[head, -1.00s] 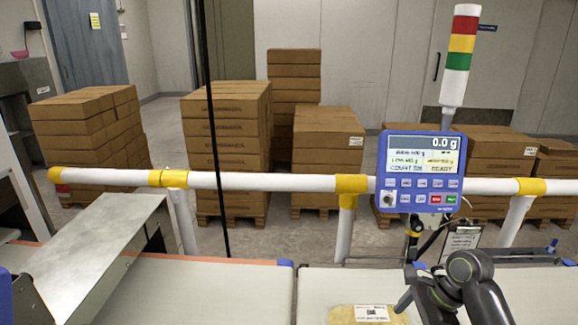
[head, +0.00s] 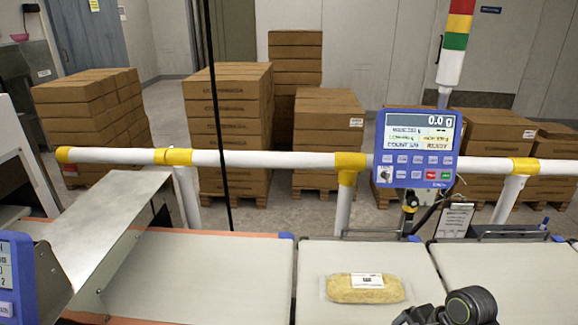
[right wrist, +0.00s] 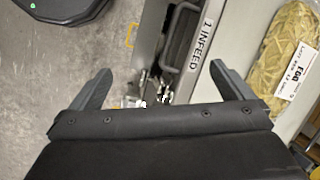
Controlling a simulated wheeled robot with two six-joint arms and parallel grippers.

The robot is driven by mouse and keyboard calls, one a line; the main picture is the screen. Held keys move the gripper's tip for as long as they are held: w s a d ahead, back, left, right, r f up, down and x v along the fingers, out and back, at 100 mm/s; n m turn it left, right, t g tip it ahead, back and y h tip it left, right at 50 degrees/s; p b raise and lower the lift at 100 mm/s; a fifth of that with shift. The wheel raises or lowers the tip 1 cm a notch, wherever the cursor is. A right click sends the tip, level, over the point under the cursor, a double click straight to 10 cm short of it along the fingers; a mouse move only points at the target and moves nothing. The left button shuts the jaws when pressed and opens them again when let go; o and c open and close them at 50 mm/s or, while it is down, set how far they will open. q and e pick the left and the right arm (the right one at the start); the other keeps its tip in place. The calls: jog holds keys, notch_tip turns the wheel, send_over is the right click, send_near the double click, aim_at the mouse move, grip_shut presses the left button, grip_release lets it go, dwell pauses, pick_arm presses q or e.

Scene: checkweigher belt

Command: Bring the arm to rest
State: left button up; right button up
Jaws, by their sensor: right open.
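My right arm (head: 455,307) shows only in part at the bottom right of the head view, in front of the belt. Its fingertips are not clear there. In the right wrist view my right gripper (right wrist: 165,75) is open and empty, its two fingers wide apart. Between and beyond them are the grey floor and the conveyor's side. A clear pack of yellowish food (head: 365,288) with a white label lies flat on the middle belt. It also shows in the right wrist view (right wrist: 272,62), right of the fingers and apart from them. My left gripper is not in view.
A white rail (head: 270,160) with yellow joints runs behind the belts. A blue display (head: 416,148) reading 0.0 g and a signal tower (head: 453,45) stand above it. A metal chute (head: 95,235) is at left. The conveyor side labelled "1 INFEED" (right wrist: 199,45) is near the right finger.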

jog(key=s+d+f+n+t+h, duration=0.1)
jog(key=s+d+n+h, duration=0.15)
jog(key=s+n, duration=0.6)
jog(key=s+d+f+n+t+h, duration=0.1)
jog(key=s+d+n+h, duration=0.3)
jog(key=s, duration=0.8)
notch_tip(320, 180, down, 26)
jog(key=y+b, duration=0.1)
jog(key=y, duration=0.1)
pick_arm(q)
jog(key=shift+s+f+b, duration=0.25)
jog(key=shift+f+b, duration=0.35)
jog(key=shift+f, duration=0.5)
pick_arm(e)
jog(key=s+a+f+g, duration=0.2)
jog(key=s+f, duration=1.3)
jog(key=f, duration=0.2)
jog(key=shift+s+n, duration=0.15)
jog(key=shift+n, duration=0.3)
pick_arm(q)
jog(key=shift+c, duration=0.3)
pick_arm(e)
jog(key=shift+f, duration=0.1)
jog(key=shift+c, duration=0.3)
